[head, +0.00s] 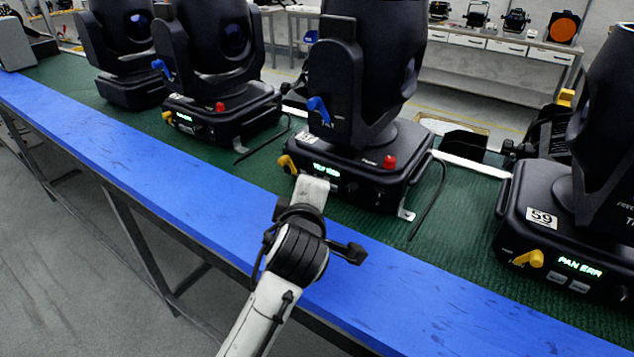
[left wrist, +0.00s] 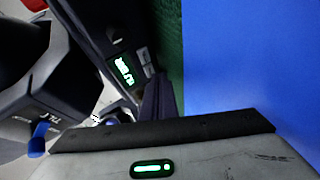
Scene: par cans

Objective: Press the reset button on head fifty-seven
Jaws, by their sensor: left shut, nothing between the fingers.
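The middle moving head (head: 370,170) stands on the green mat with a lit green display, a yellow lever, a blue tilt lever and a red knob. Its number label is too small to read. My left gripper (head: 312,190) is shut and empty at the front of this head's base. In the left wrist view, its dark fingers (left wrist: 158,95) are close to small grey buttons (left wrist: 145,62) beside the green display (left wrist: 124,71). I cannot tell whether they touch. Another head (head: 222,118) stands to the left, its label also unreadable. My right gripper is out of view.
A head labelled 59 (head: 541,218) showing PAN ERR stands at the right. A further head (head: 130,88) stands at the far left. The blue bench edge (head: 180,180) is clear. Black cables (head: 430,205) lie beside the middle head. Shelves with lamps (head: 500,45) stand behind.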

